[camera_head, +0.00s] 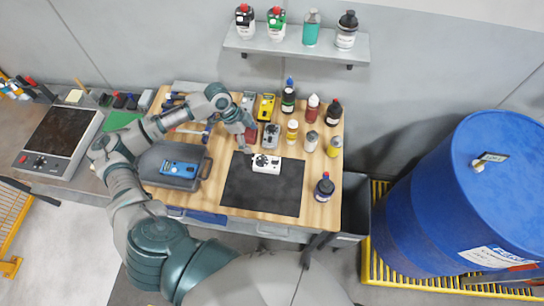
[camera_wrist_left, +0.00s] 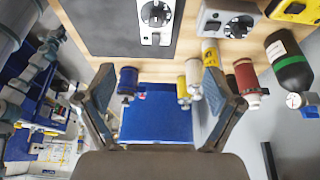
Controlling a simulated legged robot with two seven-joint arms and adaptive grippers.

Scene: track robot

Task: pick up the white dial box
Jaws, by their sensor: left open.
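The white dial box (camera_head: 266,164) lies on a black mat (camera_head: 240,195) on the wooden workbench, near the mat's back edge. It has a dark round dial on top. In the left wrist view the box (camera_wrist_left: 157,22) shows at the top, partly cut off by the frame edge. My left gripper (camera_head: 246,147) is just behind and left of the box in the head view. In the left wrist view its two fingers (camera_wrist_left: 158,80) are spread apart with nothing between them, and the box lies beyond the tips. My right gripper is not seen.
A grey dial box (camera_head: 271,135) and a yellow meter (camera_head: 266,106) stand behind the white box. Several bottles line the right side, one (camera_head: 324,186) beside the mat. A grey case with a blue device (camera_head: 180,168) is at left. A blue barrel (camera_head: 460,200) stands right of the bench.

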